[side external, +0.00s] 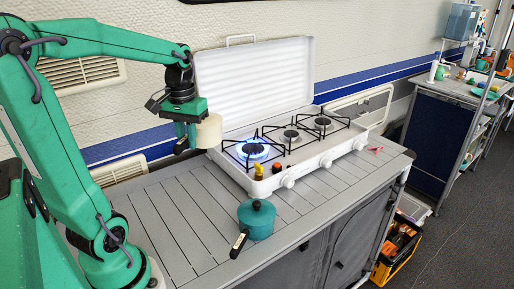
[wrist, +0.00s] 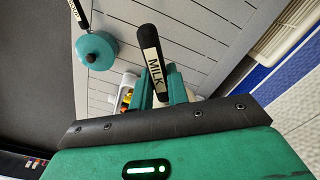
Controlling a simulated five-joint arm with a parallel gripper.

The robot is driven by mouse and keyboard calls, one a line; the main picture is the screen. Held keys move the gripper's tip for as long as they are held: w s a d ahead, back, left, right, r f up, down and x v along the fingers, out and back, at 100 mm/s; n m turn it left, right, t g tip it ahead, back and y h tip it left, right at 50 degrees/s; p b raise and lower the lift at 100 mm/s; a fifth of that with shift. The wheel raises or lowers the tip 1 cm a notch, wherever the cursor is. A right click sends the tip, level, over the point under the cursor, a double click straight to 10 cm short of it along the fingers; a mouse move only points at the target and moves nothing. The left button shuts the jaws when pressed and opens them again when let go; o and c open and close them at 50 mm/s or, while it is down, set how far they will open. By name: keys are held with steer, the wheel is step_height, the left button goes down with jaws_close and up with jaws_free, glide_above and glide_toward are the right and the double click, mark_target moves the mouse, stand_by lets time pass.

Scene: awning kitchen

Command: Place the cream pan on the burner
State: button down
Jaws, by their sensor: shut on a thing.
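The cream pan (side external: 209,131) hangs in the air at the left end of the stove, above the counter and left of the lit burner. My gripper (side external: 186,137) is shut on its black handle (wrist: 151,55), which carries a pale label reading MILK in the wrist view. The gripper also shows there (wrist: 160,88), one green finger on each side of the handle.
A teal pan (side external: 257,219) with a black handle sits on the slatted counter (side external: 180,210) near its front edge. Small yellow and red-brown items (side external: 259,171) stand by the stove's front left. The raised white stove lid (side external: 255,80) stands behind the burners.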

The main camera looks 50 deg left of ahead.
step_height(320, 180, up, 6)
steer(key=shift+r, duration=0.1)
steer(key=shift+w+r, duration=0.15)
steer(key=shift+w, duration=0.2)
steer(key=shift+w+d+m, duration=0.5)
steer(key=shift+w+m, duration=3)
steer(key=shift+w, duration=5.45)
steer(key=shift+s+f, duration=0.1)
steer(key=shift+f, duration=2.55)
steer(key=shift+a, duration=0.1)
steer(key=a+f, duration=1.1)
steer(key=shift+a, duration=0.25)
steer(key=shift+f, duration=0.1)
